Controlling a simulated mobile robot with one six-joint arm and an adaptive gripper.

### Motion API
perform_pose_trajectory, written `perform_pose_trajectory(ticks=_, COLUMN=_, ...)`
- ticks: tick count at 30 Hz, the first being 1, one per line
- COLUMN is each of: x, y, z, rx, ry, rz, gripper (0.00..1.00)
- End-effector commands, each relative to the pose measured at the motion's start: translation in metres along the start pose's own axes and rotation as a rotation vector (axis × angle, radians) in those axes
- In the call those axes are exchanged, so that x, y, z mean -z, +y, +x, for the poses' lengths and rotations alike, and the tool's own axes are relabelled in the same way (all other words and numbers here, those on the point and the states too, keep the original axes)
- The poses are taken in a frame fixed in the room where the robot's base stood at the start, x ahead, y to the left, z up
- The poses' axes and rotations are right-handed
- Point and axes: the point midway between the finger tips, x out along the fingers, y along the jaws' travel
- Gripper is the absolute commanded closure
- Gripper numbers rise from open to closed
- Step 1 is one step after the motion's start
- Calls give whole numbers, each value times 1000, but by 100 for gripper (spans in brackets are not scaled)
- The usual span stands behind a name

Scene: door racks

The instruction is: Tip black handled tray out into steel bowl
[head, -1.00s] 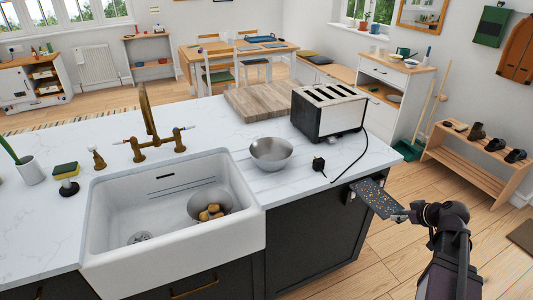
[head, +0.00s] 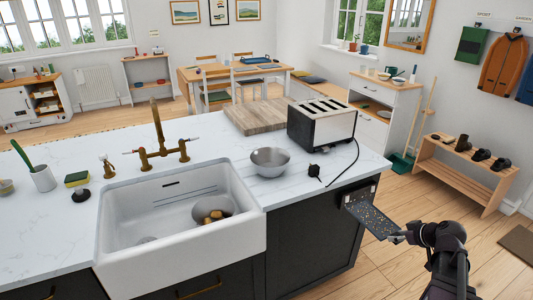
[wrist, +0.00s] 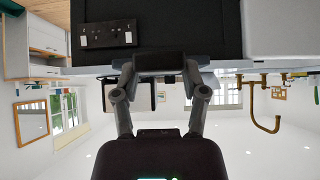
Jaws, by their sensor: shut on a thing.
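The black handled tray (head: 371,216) is a flat dark plate with light crumbs scattered on top. It is beside the right end of the dark island, below the worktop level in the head view. My gripper (head: 398,237) is shut on its near right end, where the handle is mostly hidden by the fingers. In the wrist view my gripper (wrist: 163,70) has both fingers closed on a dark grey piece. The steel bowl (head: 270,163) stands upright on the white worktop, between sink and toaster, apart from the tray; its visible inside looks empty.
A toaster (head: 322,125) stands behind the bowl, its black plug (head: 314,171) and cord lying near the worktop's right edge. The sink (head: 180,225) holds another bowl (head: 207,210) with brown lumps. A socket (head: 358,194) is on the island's end.

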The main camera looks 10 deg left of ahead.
Motion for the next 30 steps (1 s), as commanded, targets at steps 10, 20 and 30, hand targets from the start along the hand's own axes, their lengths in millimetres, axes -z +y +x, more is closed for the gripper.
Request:
perform_pose_trajectory(ticks=10, x=4, y=-10, z=4, rx=17, ry=0, rz=-16, gripper=91)
perform_pose_trajectory(ticks=20, x=13, y=-41, z=14, rx=71, ry=-2, rz=-71, gripper=91)
perform_pose_trajectory(ticks=30, x=25, y=-94, z=25, rx=170, ry=-2, rz=-170, gripper=91)
